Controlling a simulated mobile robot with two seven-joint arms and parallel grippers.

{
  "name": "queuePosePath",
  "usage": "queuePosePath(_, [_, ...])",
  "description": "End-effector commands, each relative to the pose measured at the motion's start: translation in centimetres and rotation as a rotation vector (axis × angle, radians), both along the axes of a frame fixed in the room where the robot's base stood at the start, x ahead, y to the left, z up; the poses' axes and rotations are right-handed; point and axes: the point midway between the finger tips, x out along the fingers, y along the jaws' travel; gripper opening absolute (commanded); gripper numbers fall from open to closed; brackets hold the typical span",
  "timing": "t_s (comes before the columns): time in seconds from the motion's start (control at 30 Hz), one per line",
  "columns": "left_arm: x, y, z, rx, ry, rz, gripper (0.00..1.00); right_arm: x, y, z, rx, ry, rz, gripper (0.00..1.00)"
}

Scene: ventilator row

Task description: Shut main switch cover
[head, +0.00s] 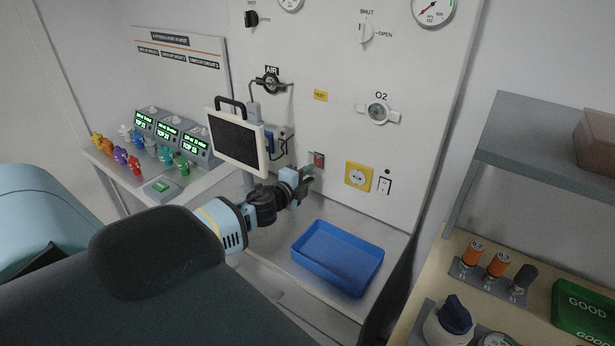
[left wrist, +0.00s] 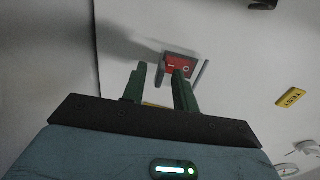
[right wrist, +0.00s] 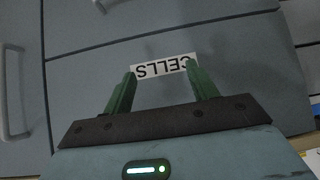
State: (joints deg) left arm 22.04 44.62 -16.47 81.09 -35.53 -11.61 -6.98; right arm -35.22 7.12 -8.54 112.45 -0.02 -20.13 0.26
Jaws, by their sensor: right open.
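The main switch is a small red block (head: 318,160) low on the white wall panel. In the left wrist view the red switch face (left wrist: 181,65) shows beyond my fingertips, with thin grey upright pieces on either side. I cannot tell which of these pieces is the cover, or how far it stands open. My left gripper (head: 308,175) is just in front of and below the switch. In the left wrist view its green fingers (left wrist: 157,82) are apart, and I cannot tell whether they touch anything. My right gripper (right wrist: 162,82) is open and empty before a drawer front labelled CELLS (right wrist: 164,65).
A tablet-like screen (head: 237,141) stands left of the switch. A yellow socket (head: 358,177) and a white rocker switch (head: 384,186) are to its right. A blue tray (head: 338,256) lies below. Shelves with cells stand at right; a dark rounded shape covers the lower left.

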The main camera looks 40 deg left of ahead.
Motion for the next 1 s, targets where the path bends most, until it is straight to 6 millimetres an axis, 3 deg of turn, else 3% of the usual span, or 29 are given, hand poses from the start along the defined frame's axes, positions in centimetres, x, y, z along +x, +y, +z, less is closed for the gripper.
queuePosePath(0.13, [0.0, 0.0, 0.0, 0.0, 0.0, 0.0, 0.29, 0.0, 0.0, 0.0, 0.0, 0.0, 0.0, 0.58])
queuePosePath(0.37, [0.0, 0.0, 0.0, 0.0, 0.0, 0.0, 0.0, 0.0, 0.0, 0.0, 0.0, 0.001, 0.0, 0.58])
queuePosePath(0.57, [0.0, 0.0, -0.1, -0.001, 0.0, 0.0, 0.0, -0.2, 0.0, -0.3, -0.001, 0.008, -0.001, 0.58])
queuePosePath(0.8, [0.4, -0.5, -1.8, -0.004, -0.047, -0.009, 0.0, -3.2, 0.0, -3.8, 0.0, 0.094, 0.0, 0.58])
queuePosePath(1.0, [0.6, -0.3, -1.5, 0.007, -0.11, -0.006, 0.0, -4.7, 0.4, -5.7, 0.009, 0.136, -0.004, 0.58])
